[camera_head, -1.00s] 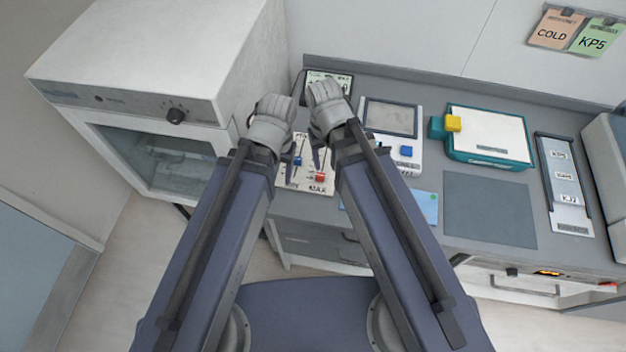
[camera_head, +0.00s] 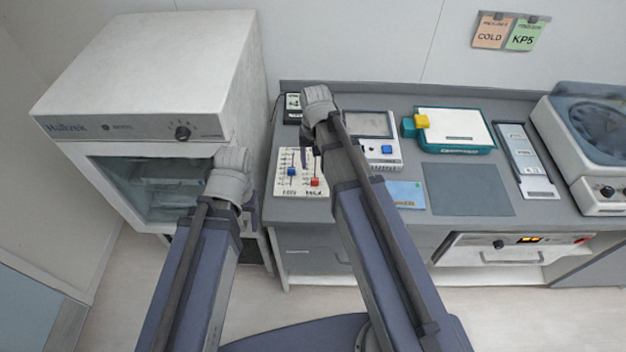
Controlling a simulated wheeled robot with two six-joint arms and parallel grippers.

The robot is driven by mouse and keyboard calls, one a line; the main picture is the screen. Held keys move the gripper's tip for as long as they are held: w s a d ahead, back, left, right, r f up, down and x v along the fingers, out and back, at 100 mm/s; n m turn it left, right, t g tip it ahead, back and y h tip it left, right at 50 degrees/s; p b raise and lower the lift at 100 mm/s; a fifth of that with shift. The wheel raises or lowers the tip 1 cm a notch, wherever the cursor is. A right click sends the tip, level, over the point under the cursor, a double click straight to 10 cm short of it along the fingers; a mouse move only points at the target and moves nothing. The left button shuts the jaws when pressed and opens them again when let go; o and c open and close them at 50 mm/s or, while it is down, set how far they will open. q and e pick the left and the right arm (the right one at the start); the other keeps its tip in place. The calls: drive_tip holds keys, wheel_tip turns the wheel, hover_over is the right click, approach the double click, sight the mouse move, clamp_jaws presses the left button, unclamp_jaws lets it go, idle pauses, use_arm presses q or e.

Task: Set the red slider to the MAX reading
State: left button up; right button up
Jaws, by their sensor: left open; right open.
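A white slider panel (camera_head: 283,184) lies on the grey counter, left of its middle. The red slider (camera_head: 315,182) sits low in the right-hand slot, just above a blurred label. The blue slider (camera_head: 291,171) sits a little higher in the left-hand slot. My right gripper (camera_head: 309,155) is open and empty over the upper right of the panel, its dark fingers above the red slider; its arm and hand hide part of the panel's right side. My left gripper (camera_head: 231,166) is open, left of the panel and in front of the white cabinet; its fingertips are mostly hidden.
The white cabinet (camera_head: 150,75) stands at the left. A device with a blue button (camera_head: 386,149), a teal-edged box (camera_head: 455,127) and a grey mat (camera_head: 468,188) lie right of the panel. A centrifuge-like machine (camera_head: 590,130) stands at the far right.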

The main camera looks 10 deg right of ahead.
sight(315, 180)
drive_tip(key=shift+f+b, duration=3.7)
drive_tip(key=shift+f, duration=0.1)
drive_tip(key=shift+c, duration=0.4)
clamp_jaws()
